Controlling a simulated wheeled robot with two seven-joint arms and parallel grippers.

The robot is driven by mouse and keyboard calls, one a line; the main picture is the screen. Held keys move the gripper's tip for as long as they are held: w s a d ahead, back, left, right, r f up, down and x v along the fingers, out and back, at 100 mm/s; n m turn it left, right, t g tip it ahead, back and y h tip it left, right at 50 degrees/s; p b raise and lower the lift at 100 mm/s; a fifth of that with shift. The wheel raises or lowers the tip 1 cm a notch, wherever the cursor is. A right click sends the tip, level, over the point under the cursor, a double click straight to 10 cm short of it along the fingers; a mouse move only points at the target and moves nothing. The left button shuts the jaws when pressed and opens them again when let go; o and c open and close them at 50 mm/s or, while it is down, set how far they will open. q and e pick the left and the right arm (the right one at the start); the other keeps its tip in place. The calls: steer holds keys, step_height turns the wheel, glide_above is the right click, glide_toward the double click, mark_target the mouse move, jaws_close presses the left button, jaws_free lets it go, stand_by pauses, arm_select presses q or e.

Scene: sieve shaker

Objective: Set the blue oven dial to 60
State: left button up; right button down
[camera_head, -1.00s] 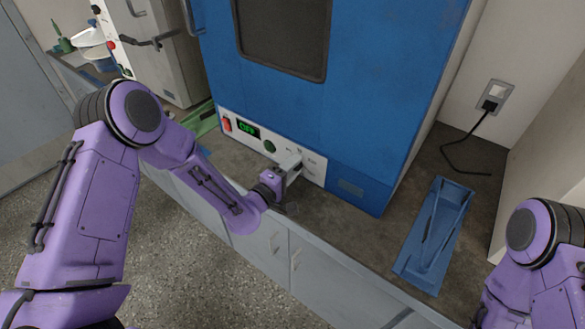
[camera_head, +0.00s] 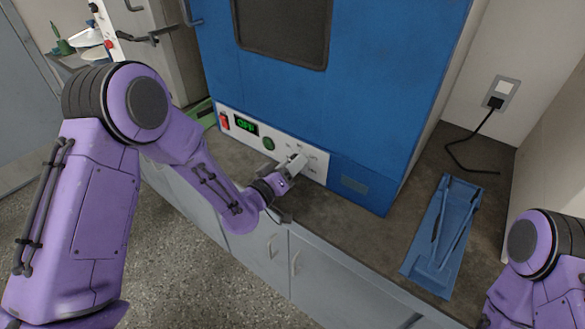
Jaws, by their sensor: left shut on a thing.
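The blue oven (camera_head: 290,105) stands on the counter, with a white control panel (camera_head: 232,126) along its lower front. The panel carries a red switch (camera_head: 224,121), a green display (camera_head: 246,126) that seems to read OFF, and a dark green round button (camera_head: 268,143). My left gripper (camera_head: 297,163) is at the right part of the panel, shut on the dial there. The dial itself is mostly hidden by the fingers, and its setting cannot be read. My right arm shows at the right edge; its gripper is out of the picture.
A blue tray (camera_head: 418,268) with tools lies on the counter (camera_head: 375,232) to the right. A black cord (camera_head: 462,160) runs from a wall outlet (camera_head: 504,91). A white machine (camera_head: 165,70) stands left of the oven.

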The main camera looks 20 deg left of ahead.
arm_select(q)
steer(key=shift+f+m+b, duration=0.15)
steer(key=shift+m+b, duration=0.2)
steer(key=shift+m, duration=0.55)
steer(key=o, duration=1.1)
steer(key=shift+s, duration=0.1)
steer(key=b+v, duration=0.2)
steer(key=v, duration=0.8)
steer(key=shift+s+a, duration=0.15)
steer(key=shift+s, duration=0.1)
